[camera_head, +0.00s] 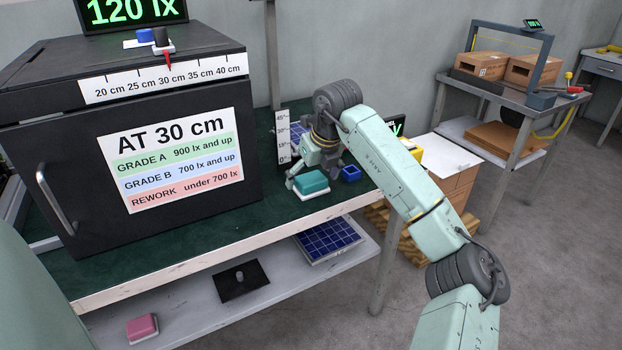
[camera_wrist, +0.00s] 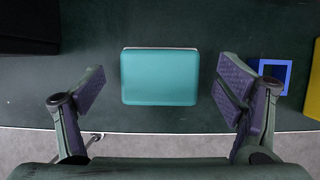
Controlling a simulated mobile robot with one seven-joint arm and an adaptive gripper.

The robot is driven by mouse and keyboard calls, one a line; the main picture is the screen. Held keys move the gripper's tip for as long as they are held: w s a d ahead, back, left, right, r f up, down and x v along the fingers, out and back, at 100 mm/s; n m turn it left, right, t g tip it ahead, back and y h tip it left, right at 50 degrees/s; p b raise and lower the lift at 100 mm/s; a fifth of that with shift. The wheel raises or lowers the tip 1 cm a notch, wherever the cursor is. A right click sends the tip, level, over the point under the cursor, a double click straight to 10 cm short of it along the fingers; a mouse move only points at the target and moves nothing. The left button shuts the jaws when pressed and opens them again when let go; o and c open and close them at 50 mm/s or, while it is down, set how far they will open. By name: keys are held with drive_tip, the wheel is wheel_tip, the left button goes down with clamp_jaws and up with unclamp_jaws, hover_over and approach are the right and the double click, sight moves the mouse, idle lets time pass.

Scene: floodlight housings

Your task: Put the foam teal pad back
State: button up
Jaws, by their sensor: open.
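The teal pad (camera_head: 311,182) lies on the dark green bench top near its front edge, with a pale layer showing along its lower side. In the wrist view the teal pad (camera_wrist: 160,77) sits between the two fingers, with a gap on each side. My gripper (camera_head: 306,172) is open above the pad, and both purple-padded fingers of my gripper (camera_wrist: 160,85) are clear of it. I cannot tell from these views how high the fingertips are above the pad.
A blue square frame (camera_head: 350,174) lies right of the pad, with a yellow object (camera_head: 411,148) farther right. The black test cabinet (camera_head: 75,190) stands on the left. A pink pad (camera_head: 142,328) and a black plate (camera_head: 241,281) are on the lower shelf (camera_head: 190,320).

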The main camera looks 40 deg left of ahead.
drive_tip(key=b+v, duration=0.1)
drive_tip(key=v, duration=1)
